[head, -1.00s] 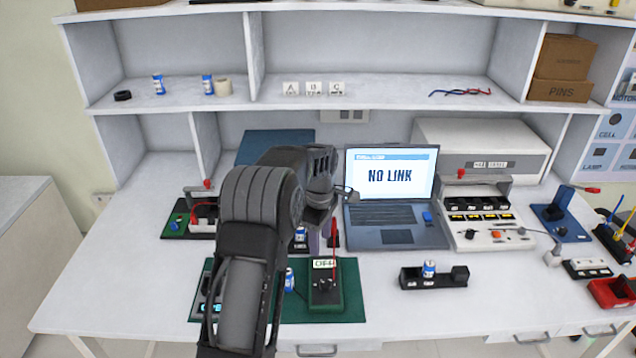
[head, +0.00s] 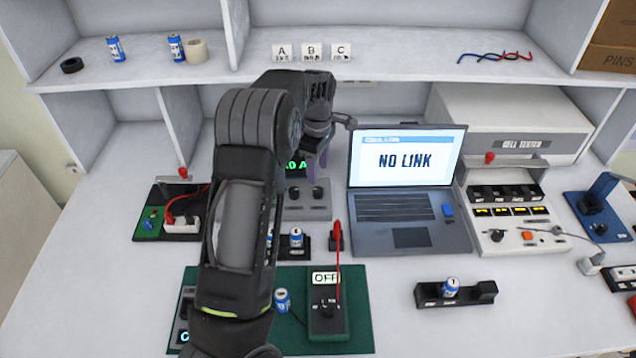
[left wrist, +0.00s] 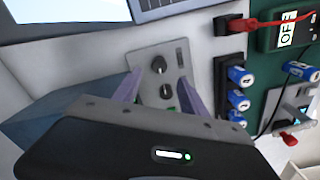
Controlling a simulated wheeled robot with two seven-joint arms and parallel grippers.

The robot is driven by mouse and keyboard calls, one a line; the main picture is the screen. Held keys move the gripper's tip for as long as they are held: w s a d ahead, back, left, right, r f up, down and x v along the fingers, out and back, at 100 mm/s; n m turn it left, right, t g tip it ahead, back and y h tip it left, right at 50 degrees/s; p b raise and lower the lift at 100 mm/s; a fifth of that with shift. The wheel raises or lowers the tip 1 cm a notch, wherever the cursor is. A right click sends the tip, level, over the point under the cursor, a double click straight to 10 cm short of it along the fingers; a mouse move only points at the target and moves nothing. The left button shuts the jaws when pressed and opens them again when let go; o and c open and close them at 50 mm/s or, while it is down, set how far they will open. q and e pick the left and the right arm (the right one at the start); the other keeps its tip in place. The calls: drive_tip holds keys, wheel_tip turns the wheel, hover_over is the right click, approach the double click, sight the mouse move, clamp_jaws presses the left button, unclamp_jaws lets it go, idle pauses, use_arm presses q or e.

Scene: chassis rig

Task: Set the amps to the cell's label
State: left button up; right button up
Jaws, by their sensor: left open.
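A grey panel with two black knobs (head: 306,207) stands behind the cell holder; a dark display with green characters ending in "0 A" (head: 296,166) shows above it, partly hidden by my arm. My left gripper (head: 318,165) is open above the panel. In the left wrist view its purple fingers (left wrist: 157,92) straddle the lower knob (left wrist: 166,91); I cannot tell whether they touch it. The other knob (left wrist: 159,64) is just beyond. Blue-and-white cells stand in a black holder (left wrist: 221,72); their labels are too small to read surely. My right gripper is not in view.
A laptop (head: 410,190) reading "NO LINK" stands right of the panel. A meter reading "OFF" (head: 327,315) with a red probe lies on a green mat (head: 358,320). The bench is clear at front left.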

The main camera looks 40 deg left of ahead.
sight(318, 189)
use_arm(q)
drive_tip(key=shift+w+f+p, duration=0.15)
drive_tip(key=shift+f+p, duration=0.7)
drive_tip(key=shift+f, duration=3.15)
clamp_jaws()
